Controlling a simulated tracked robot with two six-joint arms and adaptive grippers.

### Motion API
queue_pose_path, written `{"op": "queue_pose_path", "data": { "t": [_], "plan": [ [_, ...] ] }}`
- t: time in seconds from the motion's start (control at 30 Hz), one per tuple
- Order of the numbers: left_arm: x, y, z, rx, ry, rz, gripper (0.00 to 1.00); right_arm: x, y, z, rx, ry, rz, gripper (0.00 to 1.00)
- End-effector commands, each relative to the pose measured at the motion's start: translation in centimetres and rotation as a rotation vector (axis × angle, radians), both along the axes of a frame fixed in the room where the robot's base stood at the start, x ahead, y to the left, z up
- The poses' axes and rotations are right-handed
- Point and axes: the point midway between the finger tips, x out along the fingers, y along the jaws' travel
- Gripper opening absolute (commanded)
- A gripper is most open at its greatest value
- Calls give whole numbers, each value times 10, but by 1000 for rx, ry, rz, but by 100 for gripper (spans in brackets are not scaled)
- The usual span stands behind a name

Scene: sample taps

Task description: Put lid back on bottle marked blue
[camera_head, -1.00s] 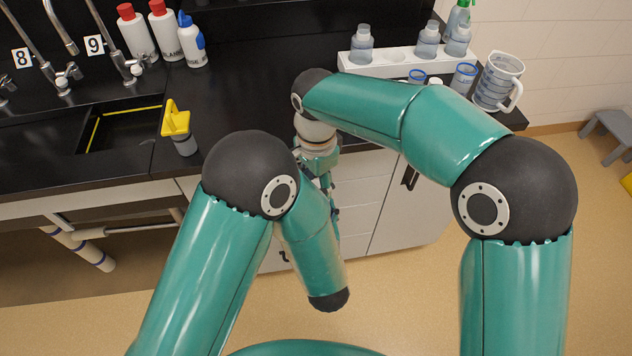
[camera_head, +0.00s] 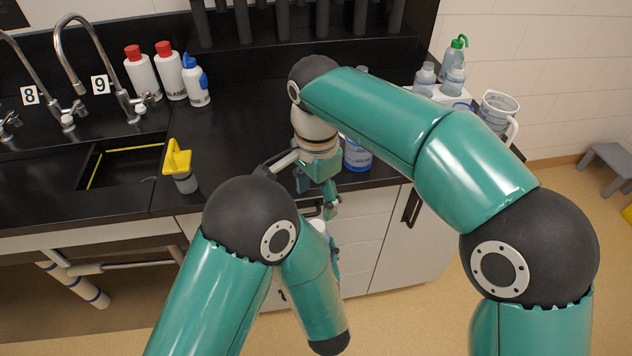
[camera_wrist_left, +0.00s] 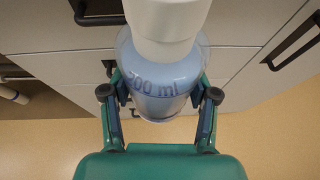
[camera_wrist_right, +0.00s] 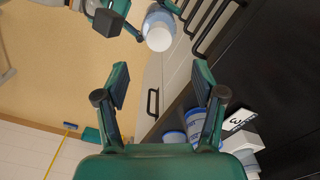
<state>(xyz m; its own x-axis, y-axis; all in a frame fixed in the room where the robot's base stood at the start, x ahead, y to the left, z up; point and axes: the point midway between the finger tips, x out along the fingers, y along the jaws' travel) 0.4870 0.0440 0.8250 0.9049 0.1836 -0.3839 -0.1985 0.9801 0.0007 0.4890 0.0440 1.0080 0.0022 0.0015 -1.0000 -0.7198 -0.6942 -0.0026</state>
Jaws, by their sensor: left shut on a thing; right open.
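My left gripper (camera_wrist_left: 162,92) is shut on a clear bottle (camera_wrist_left: 158,78) with bluish contents, a blue "500 ml" mark and a white top. The bottle is held in front of the drawers, apart from the counter. Its white top also shows in the right wrist view (camera_wrist_right: 159,38), beyond my right fingers. My right gripper (camera_wrist_right: 161,85) is open and empty, near the counter's front edge. In the head view the left gripper and bottle are mostly hidden. No loose lid can be made out.
A blue-marked container (camera_head: 357,155) stands near the counter edge, beside my right wrist. A yellow-topped container (camera_head: 179,165) stands by the sink. Red-capped bottles (camera_head: 143,73), clear bottles (camera_head: 425,80) and a jug (camera_head: 497,110) stand further back. Drawers and handles lie below.

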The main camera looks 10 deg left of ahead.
Motion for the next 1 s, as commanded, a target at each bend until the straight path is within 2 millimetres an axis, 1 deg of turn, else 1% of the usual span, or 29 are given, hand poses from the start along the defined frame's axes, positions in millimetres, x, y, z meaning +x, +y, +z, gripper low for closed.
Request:
{"op": "queue_pose_path", "data": {
  "t": [0.03, 0.1, 0.2, 0.3, 0.83, 0.93, 1.0],
  "plan": [
    [0, 0, 1, -1, -2, 0, 0, 0, 1, 9, 3, -3, 1, 69],
    [0, 0, 1, -1, -2, 0, 0, 1, 1, 19, 1, -3, 1, 69],
    [0, 0, 1, -1, -2, 0, 0, 0, 1, 28, 1, -1, 1, 69],
    [0, 0, 1, -1, -2, 0, 0, 0, 0, 33, 0, 0, 1, 69],
    [0, 0, 1, -1, -2, 0, 0, 0, 0, 33, -1, 1, 2, 69],
    [0, 0, 1, -1, -2, 0, 0, 2, -3, 28, -9, -6, 14, 69],
    [0, 0, 1, -1, -2, 0, 0, 5, -9, 20, -22, -14, 38, 69]
  ]
}}
